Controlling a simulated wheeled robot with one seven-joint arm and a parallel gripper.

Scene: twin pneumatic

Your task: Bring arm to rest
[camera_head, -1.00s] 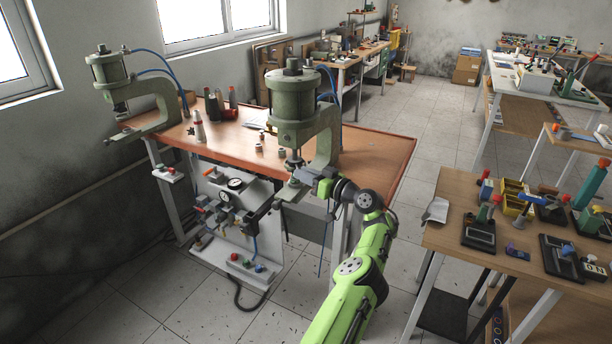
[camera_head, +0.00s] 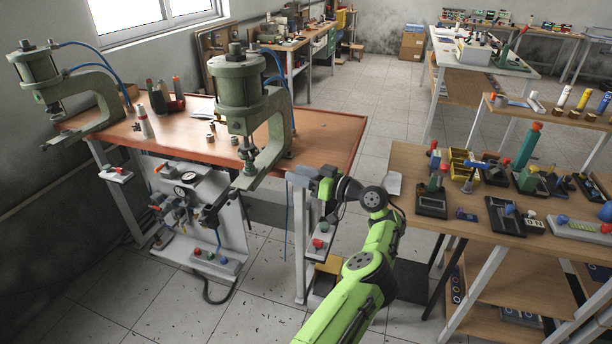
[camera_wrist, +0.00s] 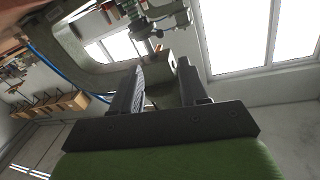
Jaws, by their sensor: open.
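My green arm reaches up from the bottom of the head view. My gripper (camera_head: 302,178) is at the front right corner of the press table (camera_head: 325,146), to the right of the nearer press (camera_head: 240,95). In the wrist view my gripper (camera_wrist: 160,80) shows two dark fingers spread apart with nothing between them. The wrist view is tilted, with the press frame (camera_wrist: 75,45) and a window behind the fingers.
A second press (camera_head: 45,80) stands at the table's left end. A valve panel (camera_head: 185,195) hangs below the table front. A button box (camera_head: 318,245) sits below my gripper. A wooden bench (camera_head: 410,165) with several fixtures is at the right. Tiled floor is open behind.

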